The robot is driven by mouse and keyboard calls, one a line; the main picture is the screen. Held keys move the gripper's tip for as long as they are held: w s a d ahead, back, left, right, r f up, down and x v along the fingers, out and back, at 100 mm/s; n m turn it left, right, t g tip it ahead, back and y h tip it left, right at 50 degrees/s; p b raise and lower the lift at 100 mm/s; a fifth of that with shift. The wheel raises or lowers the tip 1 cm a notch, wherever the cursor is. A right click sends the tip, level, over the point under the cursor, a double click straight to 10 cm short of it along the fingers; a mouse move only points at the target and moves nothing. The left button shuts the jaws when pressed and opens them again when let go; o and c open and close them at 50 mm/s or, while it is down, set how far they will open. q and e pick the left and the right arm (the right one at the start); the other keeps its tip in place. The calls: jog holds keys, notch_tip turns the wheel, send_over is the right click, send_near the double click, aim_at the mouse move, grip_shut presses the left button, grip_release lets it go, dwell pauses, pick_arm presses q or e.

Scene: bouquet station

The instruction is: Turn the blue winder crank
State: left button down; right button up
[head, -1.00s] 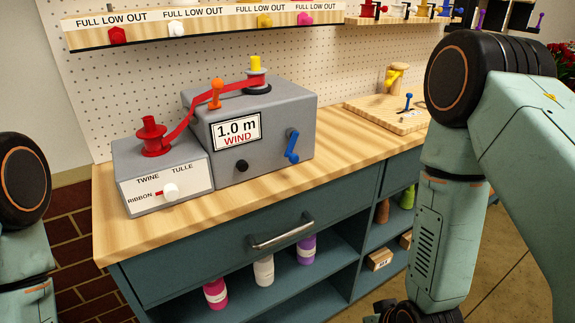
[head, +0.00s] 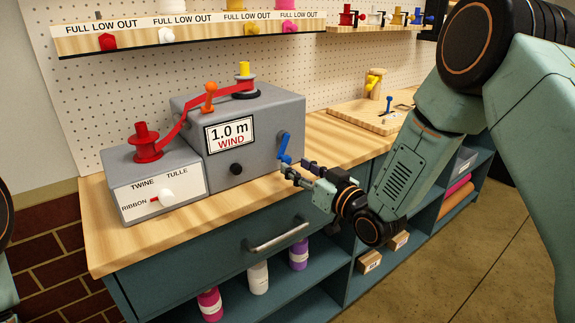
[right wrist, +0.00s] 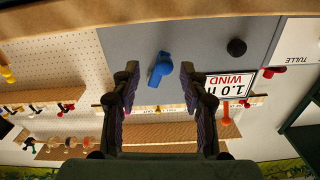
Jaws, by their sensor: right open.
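The blue winder crank (head: 284,147) is on the front face of the grey winder box (head: 262,118), at its right side. The box's sign (head: 230,133) reads "1.0 m WIND". My right gripper (head: 296,170) is open, just in front of and slightly below the crank in the head view. In the right wrist view the crank (right wrist: 160,69) shows between and beyond the two open fingers (right wrist: 158,85), with no visible contact. My left gripper is not in view.
A black knob (head: 236,169) sits left of the crank. The selector box (head: 160,185) with a white knob points at RIBBON. Red ribbon (head: 180,127) runs from the red spool to the winder top. A drawer handle (head: 278,237) juts out below the counter.

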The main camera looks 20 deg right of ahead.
aim_at(289, 163)
jog(key=x, duration=0.3)
jog(key=shift+w+a+r, duration=0.1)
jog(key=shift+a, duration=0.35)
jog(key=shift+w+d, duration=0.15)
jog(key=shift+w, duration=0.25)
jog(key=shift+a, duration=0.25)
jog(key=shift+c, duration=1)
jog(key=shift+d, duration=0.2)
jog(key=c, duration=0.4)
jog(key=shift+a, duration=0.1)
grip_shut()
